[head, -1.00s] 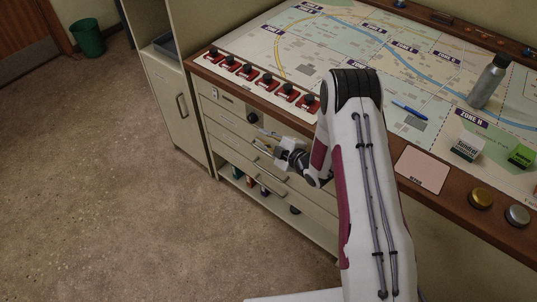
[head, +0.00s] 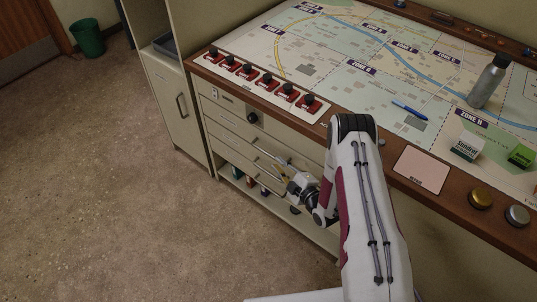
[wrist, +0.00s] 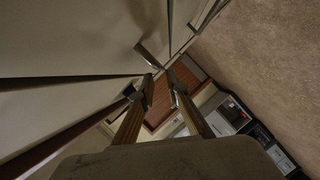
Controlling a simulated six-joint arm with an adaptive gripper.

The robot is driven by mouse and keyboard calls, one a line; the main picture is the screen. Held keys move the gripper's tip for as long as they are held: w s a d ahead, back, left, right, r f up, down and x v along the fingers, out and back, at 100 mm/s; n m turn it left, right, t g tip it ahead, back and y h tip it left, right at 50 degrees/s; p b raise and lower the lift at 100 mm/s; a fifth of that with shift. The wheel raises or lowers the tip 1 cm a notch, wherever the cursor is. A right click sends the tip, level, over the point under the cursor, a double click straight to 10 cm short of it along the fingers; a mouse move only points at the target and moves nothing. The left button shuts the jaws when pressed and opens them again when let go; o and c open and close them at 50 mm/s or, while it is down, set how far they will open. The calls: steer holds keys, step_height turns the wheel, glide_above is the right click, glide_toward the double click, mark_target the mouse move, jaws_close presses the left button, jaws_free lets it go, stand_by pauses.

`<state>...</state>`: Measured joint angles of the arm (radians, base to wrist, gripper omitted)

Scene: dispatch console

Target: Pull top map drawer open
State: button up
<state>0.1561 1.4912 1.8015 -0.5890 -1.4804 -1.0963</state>
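The map drawers are a stack of cream fronts (head: 228,125) under the map table, left of my arm in the head view. Their fronts look flush, with no clear gap showing an open drawer. My gripper (head: 284,168) is low in front of the stack, covering part of its right side. In the wrist view my gripper's two fingers (wrist: 160,80) stand apart. A metal bar handle (wrist: 150,56) lies just past the fingertips; I cannot tell whether they touch it, or which drawer it belongs to.
The map table (head: 300,112) overhangs the drawers with a brown edge. An open shelf holding small items (head: 238,174) lies below them. A cabinet (head: 172,100) stands to the left. The floor (head: 120,200) in front is clear. A bottle (head: 488,82) stands on the map.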

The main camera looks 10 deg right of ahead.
mark_target(268, 154)
steer(key=shift+w, duration=0.1)
steer(key=shift+x, duration=3.85)
steer(key=shift+c, duration=0.5)
jaws_close()
